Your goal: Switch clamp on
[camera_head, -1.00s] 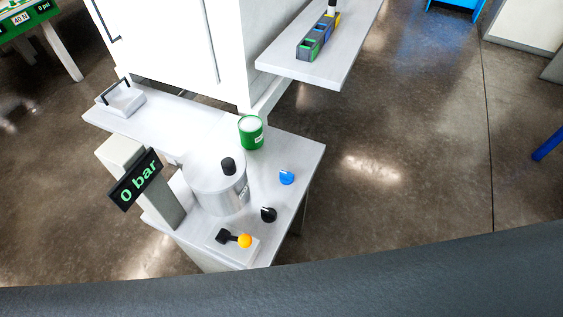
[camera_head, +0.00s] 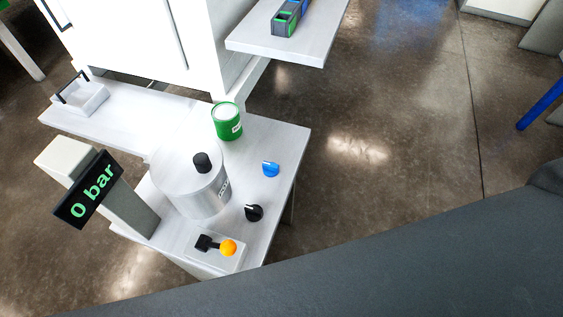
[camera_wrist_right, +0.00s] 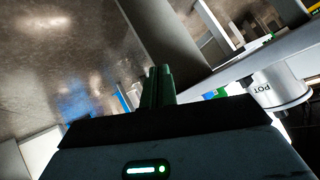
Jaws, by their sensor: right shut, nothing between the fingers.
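A lever with a black pivot block and an orange ball (camera_head: 228,247) sits on a white base plate (camera_head: 226,262) at the near corner of the bench. It looks like the clamp switch, though I see no label on it. Beside it stands a silver pot (camera_head: 192,190) with a black lid knob (camera_head: 201,162). My right gripper (camera_wrist_right: 158,72) is shut and empty, apart from the pot. The left gripper is in neither view.
A black knob (camera_head: 254,213) and a blue knob (camera_head: 270,169) are on the bench (camera_head: 285,140) right of the pot. A green can (camera_head: 228,122) stands behind. A display (camera_head: 88,190) reads 0 bar. A white cabinet (camera_head: 140,40) stands beyond. Open floor lies right.

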